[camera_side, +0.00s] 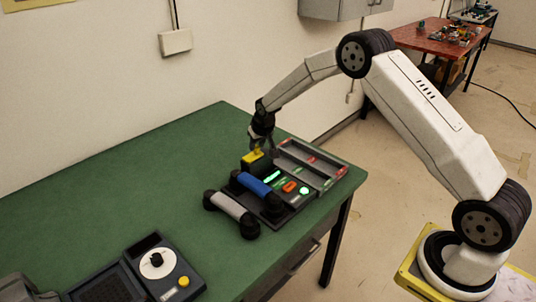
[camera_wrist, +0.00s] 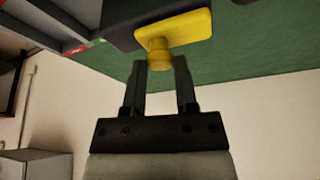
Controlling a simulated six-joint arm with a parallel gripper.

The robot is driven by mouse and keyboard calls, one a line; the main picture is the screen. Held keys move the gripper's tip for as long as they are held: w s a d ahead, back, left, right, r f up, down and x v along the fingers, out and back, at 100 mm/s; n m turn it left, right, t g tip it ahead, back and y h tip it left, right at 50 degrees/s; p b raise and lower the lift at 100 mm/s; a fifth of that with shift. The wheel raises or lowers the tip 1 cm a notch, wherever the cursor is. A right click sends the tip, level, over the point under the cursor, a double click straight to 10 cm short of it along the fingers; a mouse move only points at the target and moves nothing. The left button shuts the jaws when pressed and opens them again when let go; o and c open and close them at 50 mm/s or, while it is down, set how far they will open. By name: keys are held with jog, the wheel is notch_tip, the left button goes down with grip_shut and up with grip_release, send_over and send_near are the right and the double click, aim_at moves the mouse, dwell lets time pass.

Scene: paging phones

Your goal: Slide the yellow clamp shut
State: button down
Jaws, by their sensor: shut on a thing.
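The yellow clamp (camera_side: 251,157) sits at the back of the dark phone console (camera_side: 303,200) on the green table. In the wrist view the clamp (camera_wrist: 185,28) is a flat yellow plate with a round knob (camera_wrist: 159,56) under it. My gripper (camera_side: 257,146) is over the clamp from above, its fingers at the knob. In the wrist view my gripper (camera_wrist: 160,66) has a finger on each side of the knob's end and is shut on it. The side view is too small to show the finger contact.
A blue handset (camera_side: 254,184) and a grey handset (camera_side: 231,207) lie at the console's front left. A tray with compartments (camera_side: 337,169) is at its right. A dial unit (camera_side: 163,266) stands at the front. The green table (camera_side: 110,185) is clear at the left.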

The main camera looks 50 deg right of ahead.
aim_at(243, 159)
jog(key=shift+a, duration=0.1)
dwell(0.3)
jog(key=shift+a, duration=2.65)
jog(key=shift+c, duration=1.9)
grip_release()
jog(key=shift+r, duration=0.15)
jog(key=shift+s+r, duration=0.1)
jog(key=shift+r, duration=0.05)
jog(key=v, duration=0.7)
